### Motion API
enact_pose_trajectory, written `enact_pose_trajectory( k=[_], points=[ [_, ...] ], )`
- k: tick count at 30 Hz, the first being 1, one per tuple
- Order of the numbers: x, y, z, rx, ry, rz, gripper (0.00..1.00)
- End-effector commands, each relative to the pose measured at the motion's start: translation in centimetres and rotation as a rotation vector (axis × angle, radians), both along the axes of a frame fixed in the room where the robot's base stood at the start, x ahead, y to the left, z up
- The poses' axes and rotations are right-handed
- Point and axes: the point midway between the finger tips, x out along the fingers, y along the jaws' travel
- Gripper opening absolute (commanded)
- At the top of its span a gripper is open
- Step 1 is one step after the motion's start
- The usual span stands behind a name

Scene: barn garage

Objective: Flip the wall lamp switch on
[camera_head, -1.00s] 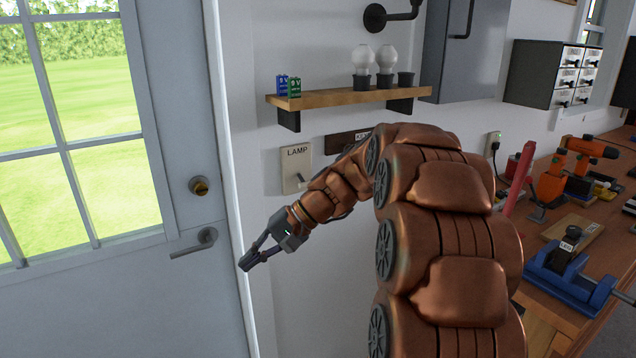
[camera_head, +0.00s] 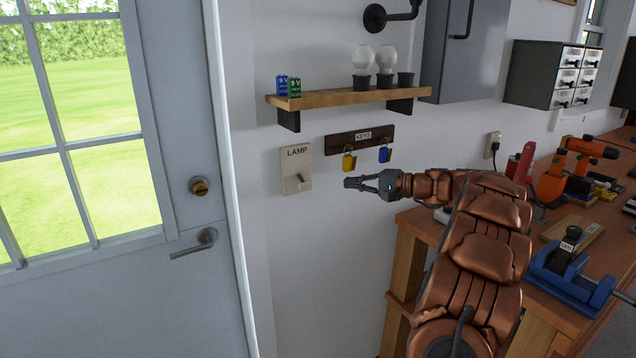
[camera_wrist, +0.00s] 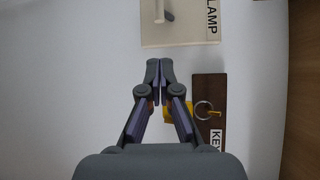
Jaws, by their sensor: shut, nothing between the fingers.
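The lamp switch plate (camera_head: 296,169), cream and labelled LAMP, is on the white wall right of the door. Its small toggle lever (camera_head: 300,178) sticks out from the lower part of the plate. My gripper (camera_head: 347,183) is shut and empty, to the right of the plate, below the key rack and pointing left. In the wrist view the shut fingertips (camera_wrist: 160,64) are just short of the plate (camera_wrist: 180,36), and the lever (camera_wrist: 159,12) shows at the top edge. I cannot tell how far the fingers are from the wall.
A key rack (camera_head: 360,138) with yellow keys (camera_head: 348,161) and blue keys (camera_head: 384,154) hangs right of the plate. A wooden shelf (camera_head: 345,97) with bulbs and batteries is above. The door (camera_head: 110,290) is at left, a cluttered workbench (camera_head: 537,230) at right.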

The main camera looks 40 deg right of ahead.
Motion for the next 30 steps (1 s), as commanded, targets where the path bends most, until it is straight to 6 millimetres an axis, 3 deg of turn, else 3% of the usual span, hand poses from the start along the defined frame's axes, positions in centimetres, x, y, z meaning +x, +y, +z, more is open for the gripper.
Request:
enact_pose_trajectory(
  k=[11,24,30],
  points=[
    [0.8,0.6,0.0,-0.001,0.003,0.001,0.00],
    [6.4,4.3,-0.8,-0.001,0.004,0.002,0.00],
    [7.9,5.2,-1.1,-0.001,0.004,0.001,0.00]
  ],
)
